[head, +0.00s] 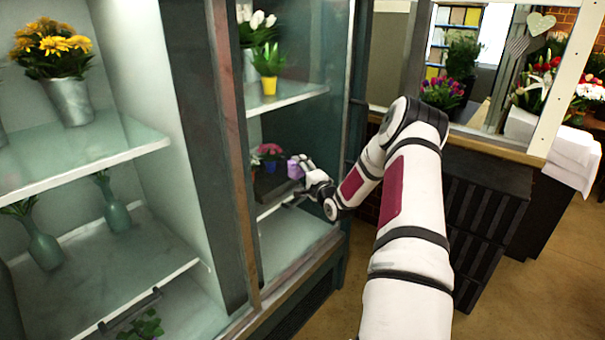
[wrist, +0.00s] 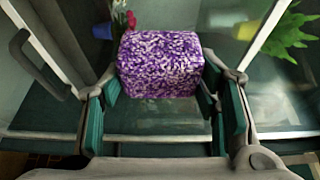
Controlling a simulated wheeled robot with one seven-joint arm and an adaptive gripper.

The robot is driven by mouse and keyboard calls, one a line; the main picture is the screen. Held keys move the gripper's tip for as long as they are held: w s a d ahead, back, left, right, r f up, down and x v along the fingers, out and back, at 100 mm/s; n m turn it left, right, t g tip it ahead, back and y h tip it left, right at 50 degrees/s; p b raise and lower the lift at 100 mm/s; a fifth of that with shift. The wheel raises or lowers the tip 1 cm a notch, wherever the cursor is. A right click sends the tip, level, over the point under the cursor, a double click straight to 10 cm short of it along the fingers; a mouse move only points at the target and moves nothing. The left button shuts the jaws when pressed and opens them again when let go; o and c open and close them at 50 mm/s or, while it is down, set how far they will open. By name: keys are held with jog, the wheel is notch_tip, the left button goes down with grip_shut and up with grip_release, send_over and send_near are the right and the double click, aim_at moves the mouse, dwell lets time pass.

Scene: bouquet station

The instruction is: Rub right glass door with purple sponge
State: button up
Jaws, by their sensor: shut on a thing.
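The purple sponge (wrist: 160,68) is a speckled purple and white block between the fingers of my gripper (wrist: 160,95) in the wrist view. My gripper is shut on it. In the head view my gripper (head: 308,178) holds the sponge (head: 295,168) up close in front of the right glass door (head: 300,130) of the flower cabinet. I cannot tell whether the sponge touches the glass. The glass also lies behind the sponge in the wrist view (wrist: 160,118).
Behind the glass are shelves (head: 290,97) with potted flowers, including a yellow pot (head: 269,85). A dark door handle (wrist: 40,62) is at the left in the wrist view. Black drawers (head: 490,225) stand right of my arm. A mirror-like framed opening (head: 545,150) is behind.

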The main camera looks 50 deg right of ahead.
jog(key=shift+w+d+b, duration=0.2)
jog(key=shift+d+b, duration=0.6)
jog(key=shift+d, duration=1.85)
jog(key=shift+w+d+b, duration=0.15)
jog(key=shift+d+b, duration=0.6)
jog(key=shift+d, duration=1.9)
jog(key=shift+s, duration=0.2)
jog(key=shift+s+d+p, duration=0.2)
jog(key=shift+s+p, duration=1.6)
jog(key=shift+s, duration=1.05)
jog(key=shift+f, duration=0.1)
jog(key=s+p, duration=0.1)
jog(key=s, duration=0.2)
jog(key=shift+d+p, duration=0.15)
jog(key=shift+p, duration=0.15)
